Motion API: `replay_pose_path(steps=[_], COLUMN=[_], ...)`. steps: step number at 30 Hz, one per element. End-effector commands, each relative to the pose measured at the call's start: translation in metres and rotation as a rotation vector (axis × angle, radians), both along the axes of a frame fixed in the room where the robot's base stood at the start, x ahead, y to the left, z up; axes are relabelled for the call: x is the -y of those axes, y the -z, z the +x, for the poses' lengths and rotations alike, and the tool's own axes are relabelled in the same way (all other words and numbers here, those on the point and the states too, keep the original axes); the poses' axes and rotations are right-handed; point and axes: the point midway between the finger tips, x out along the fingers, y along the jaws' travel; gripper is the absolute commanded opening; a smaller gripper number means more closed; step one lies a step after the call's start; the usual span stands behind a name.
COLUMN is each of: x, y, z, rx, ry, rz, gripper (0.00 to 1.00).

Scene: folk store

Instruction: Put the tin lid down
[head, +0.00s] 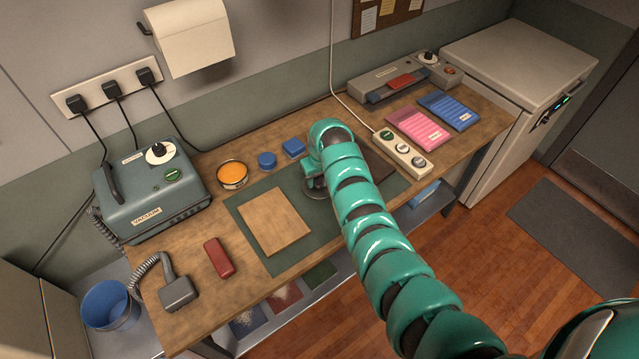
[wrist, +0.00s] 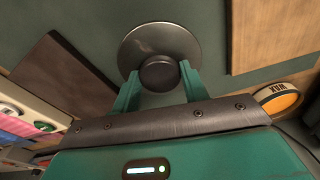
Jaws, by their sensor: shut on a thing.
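The tin lid (wrist: 147,42) is a round grey metal disc with a dark knob (wrist: 159,73). In the wrist view, the two teal fingers of my gripper (wrist: 158,85) are shut on the knob from both sides. In the head view, my gripper (head: 312,177) is over the right part of the green mat (head: 255,192), and a sliver of the lid (head: 314,192) shows beneath it. I cannot tell whether the lid touches the mat. The open wax tin (head: 232,186) with orange contents stands left of the mat; it also shows in the wrist view (wrist: 277,101).
A wooden board (head: 274,221) lies on the mat, left of the lid. A dark flat piece (head: 384,169) lies right of it, partly behind my arm.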

Motion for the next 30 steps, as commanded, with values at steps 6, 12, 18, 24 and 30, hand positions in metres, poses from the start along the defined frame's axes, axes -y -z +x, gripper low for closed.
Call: replay_pose_path(steps=[6,12,18,24,30], x=[0.0,0.001,0.0,0.001,0.001], y=[0.019,0.032,0.032,0.037,0.035], z=[0.0,0.0,0.0,0.0,0.0], rx=[-0.005,-0.003,-0.001,-0.001,-0.001], ry=[0.001,0.0,0.0,0.0,0.0], rz=[-0.001,-0.001,0.0,0.0,0.0], gripper=[0.21,0.21,0.21,0.21,0.66])
